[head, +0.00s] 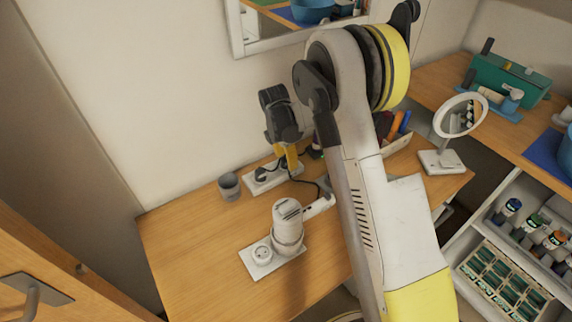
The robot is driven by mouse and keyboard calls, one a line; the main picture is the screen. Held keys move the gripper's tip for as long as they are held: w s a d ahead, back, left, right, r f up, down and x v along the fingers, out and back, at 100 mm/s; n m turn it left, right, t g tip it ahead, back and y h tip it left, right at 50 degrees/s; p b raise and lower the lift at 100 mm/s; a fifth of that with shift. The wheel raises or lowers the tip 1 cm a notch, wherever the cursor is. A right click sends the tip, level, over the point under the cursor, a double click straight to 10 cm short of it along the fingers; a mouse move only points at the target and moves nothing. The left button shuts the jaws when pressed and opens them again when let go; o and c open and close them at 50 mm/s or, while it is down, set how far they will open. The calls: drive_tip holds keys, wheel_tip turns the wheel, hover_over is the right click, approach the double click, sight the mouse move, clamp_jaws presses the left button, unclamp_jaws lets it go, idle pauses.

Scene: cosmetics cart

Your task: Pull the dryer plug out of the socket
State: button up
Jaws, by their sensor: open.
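My gripper (286,160) reaches down over the back of the wooden table, with its yellow fingertips open just above the right part of a white socket strip (252,188). A dark plug (262,174) shows in the strip, left of the fingertips. A black cord runs from beside the fingertips down to the right. Whether a plug stands between the fingers is hidden. The white hair dryer (288,228) rests on a white base plate (283,259) in front, with its nozzle or handle pointing right. A round white socket (262,254) sits on the plate's left end.
A grey cup (229,186) stands just left of the strip. A box of colourful items (397,138) lies behind my arm. A round mirror (460,118) stands at the right. The table's front left (190,250) is clear; the wall is close behind.

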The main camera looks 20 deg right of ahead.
drive_tip(key=shift+c, duration=0.5)
clamp_jaws()
drive_tip(key=shift+r, duration=0.1)
